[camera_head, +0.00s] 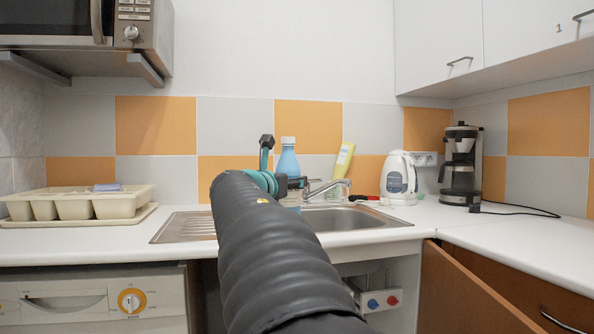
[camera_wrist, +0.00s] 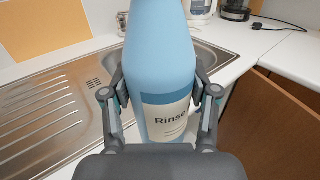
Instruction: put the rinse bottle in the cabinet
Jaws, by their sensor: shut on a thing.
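The rinse bottle (camera_wrist: 162,62) is light blue with a white label reading "Rinse". My gripper (camera_wrist: 163,92) is shut on it, with one finger on each side of the bottle in the wrist view. In the head view the bottle (camera_head: 288,160) shows its pale cap and upper body in front of the tiled wall, over the sink area. My arm and gripper (camera_head: 281,184) hide part of its lower body there. A brown cabinet door (camera_head: 462,296) stands open below the counter, right of the sink. White wall cabinets (camera_head: 440,45) at the upper right look closed.
The steel sink (camera_head: 345,217) with its tap (camera_head: 325,188) lies below the bottle. A yellow bottle (camera_head: 343,160), white kettle (camera_head: 398,178) and coffee maker (camera_head: 461,165) stand behind and right. A cream tray (camera_head: 78,203) is at left. The right counter (camera_head: 530,238) is mostly clear.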

